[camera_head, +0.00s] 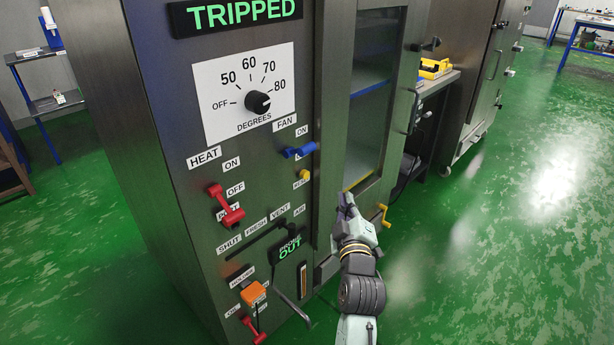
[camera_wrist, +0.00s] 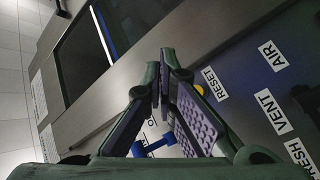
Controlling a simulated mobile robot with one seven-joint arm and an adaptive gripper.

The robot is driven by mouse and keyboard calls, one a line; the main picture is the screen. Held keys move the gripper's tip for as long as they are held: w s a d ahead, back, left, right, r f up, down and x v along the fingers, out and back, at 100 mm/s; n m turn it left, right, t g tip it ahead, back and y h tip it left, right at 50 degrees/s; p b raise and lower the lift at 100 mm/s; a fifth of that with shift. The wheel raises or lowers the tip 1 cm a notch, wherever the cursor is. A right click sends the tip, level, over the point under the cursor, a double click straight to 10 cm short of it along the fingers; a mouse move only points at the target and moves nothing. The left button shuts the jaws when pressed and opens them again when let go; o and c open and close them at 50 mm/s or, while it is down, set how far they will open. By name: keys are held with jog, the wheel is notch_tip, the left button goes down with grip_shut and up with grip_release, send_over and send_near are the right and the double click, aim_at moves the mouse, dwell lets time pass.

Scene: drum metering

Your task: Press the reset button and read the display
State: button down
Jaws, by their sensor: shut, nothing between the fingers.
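The display (camera_head: 243,14) at the top of the dark metal cabinet reads TRIPPED in green letters. The yellow reset button (camera_head: 304,175) is on the cabinet front, below the blue fan switch. In the wrist view, the yellow button (camera_wrist: 199,90) shows partly behind the right finger, beside the RESET label (camera_wrist: 209,82). My gripper (camera_head: 346,199) is shut and empty. In the head view it is to the right of the button and lower, in front of the cabinet door. In the wrist view the fingertips (camera_wrist: 167,66) appear left of the button, and no contact with it shows.
A dial (camera_head: 257,102), the blue fan switch (camera_head: 300,152) and a red heat lever (camera_head: 227,205) are on the panel. A small display (camera_head: 290,248) reads OUT. A yellow handle (camera_head: 383,215) is by the door. Green floor is open at right.

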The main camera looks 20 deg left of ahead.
aim_at(305, 175)
jog(key=shift+a, duration=0.1)
jog(key=shift+w+a+p, duration=0.25)
jog(key=shift+w+a, duration=0.25)
jog(key=shift+a, duration=0.85)
jog(key=shift+w+a+p, duration=0.25)
jog(key=shift+w+a, duration=0.25)
jog(key=shift+a, duration=0.85)
jog(key=shift+w+a+p, duration=0.25)
jog(key=shift+w+a, duration=0.25)
jog(key=shift+a, duration=0.85)
jog(key=shift+a, duration=0.1)
jog(key=shift+w+a, duration=0.15)
jog(key=shift+a, duration=0.15)
jog(key=shift+w+a, duration=0.15)
jog(key=shift+a, duration=0.3)
dwell(0.3)
jog(key=shift+d, duration=0.1)
dwell(0.4)
jog(key=shift+s+d, duration=0.3)
jog(key=shift+d, duration=0.45)
